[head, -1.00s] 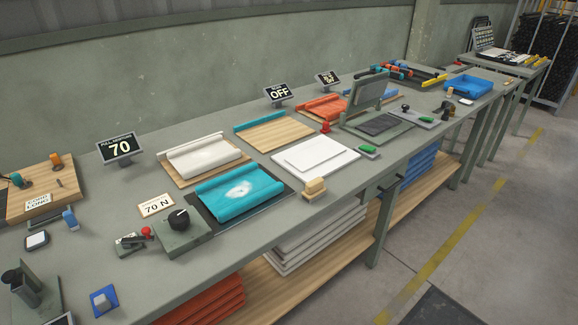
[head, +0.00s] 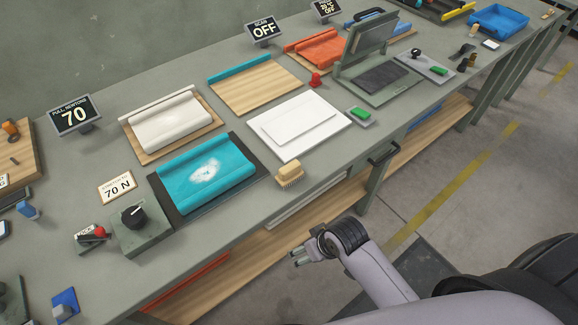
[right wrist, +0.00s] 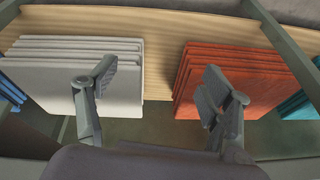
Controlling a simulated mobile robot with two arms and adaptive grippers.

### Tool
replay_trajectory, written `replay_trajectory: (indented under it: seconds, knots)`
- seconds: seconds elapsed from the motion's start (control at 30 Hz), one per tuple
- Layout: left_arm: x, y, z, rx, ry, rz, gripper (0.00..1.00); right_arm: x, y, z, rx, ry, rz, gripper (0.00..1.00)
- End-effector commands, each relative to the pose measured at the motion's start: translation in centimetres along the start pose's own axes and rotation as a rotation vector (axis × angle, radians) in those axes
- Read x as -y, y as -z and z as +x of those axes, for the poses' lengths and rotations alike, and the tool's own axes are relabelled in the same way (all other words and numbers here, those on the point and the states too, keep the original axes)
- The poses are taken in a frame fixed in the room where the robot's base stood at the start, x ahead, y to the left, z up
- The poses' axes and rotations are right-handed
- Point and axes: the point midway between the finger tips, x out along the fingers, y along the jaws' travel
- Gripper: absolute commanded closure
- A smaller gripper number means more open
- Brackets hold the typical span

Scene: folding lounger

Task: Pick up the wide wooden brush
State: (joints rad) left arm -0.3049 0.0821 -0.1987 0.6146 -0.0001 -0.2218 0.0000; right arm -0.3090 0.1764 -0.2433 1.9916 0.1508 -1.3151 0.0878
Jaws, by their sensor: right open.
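The wide wooden brush (head: 290,175) stands at the front edge of the grey bench, with a pale wooden body on top and bristles below. It is just right of the teal fabric roll and in front of the white boards. My right gripper (head: 298,257) is in front of the bench, below and apart from the brush. In the right wrist view its two fingers (right wrist: 162,82) are spread with nothing between them, facing the lower shelf. The brush is not in the right wrist view. My left gripper is not in view.
Teal fabric (head: 205,172) lies on a dark board left of the brush. White boards (head: 293,124) lie behind it.

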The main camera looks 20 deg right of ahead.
Motion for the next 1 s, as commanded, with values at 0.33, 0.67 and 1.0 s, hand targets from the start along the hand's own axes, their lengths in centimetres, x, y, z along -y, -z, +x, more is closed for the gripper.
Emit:
replay_trajectory:
  seconds: [0.33,0.67,1.0]
  knots:
    - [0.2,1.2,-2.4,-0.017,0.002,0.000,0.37,4.4,6.3,-13.1,-0.071,0.092,-0.096,0.27]
    - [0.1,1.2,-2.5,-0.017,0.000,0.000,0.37,7.4,11.7,-15.4,-0.050,0.170,-0.206,0.27]
    - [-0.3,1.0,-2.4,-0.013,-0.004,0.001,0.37,5.4,19.0,-19.6,0.090,0.090,-0.273,0.27]
